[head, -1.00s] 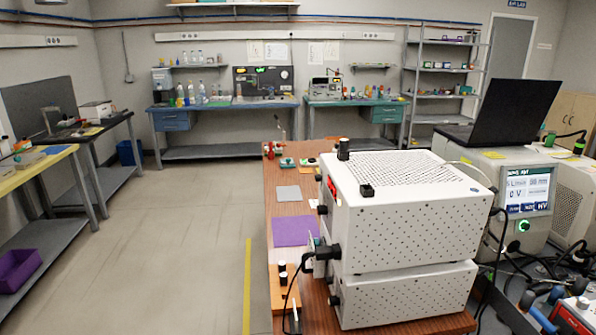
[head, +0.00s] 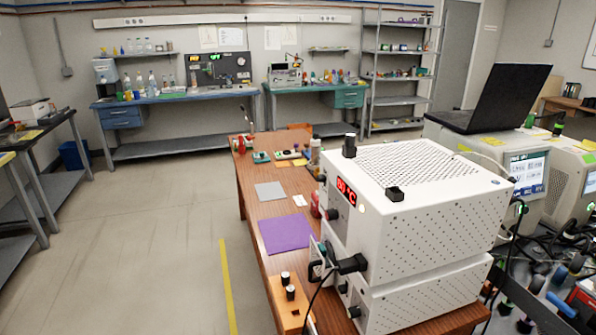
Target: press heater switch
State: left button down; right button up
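A white perforated box (head: 415,200) with a red lit temperature display (head: 346,191) stands on the wooden bench, stacked on a second white perforated box (head: 425,295). The display reads a value in °C, too small to read surely. Small black knobs or switches sit on its left-facing front, such as one knob (head: 332,214). A black plug with a cable (head: 352,264) is on the lower front. I cannot tell which control is the heater switch. Neither of my grippers is in view.
The wooden bench (head: 260,207) holds a purple mat (head: 285,234), a grey mat (head: 270,191) and an orange block with black knobs (head: 288,310). A laptop (head: 495,104) sits on an instrument at right. The floor left of the yellow line (head: 228,285) is clear.

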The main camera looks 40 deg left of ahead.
aim_at(322, 178)
jog(key=j, duration=1.6)
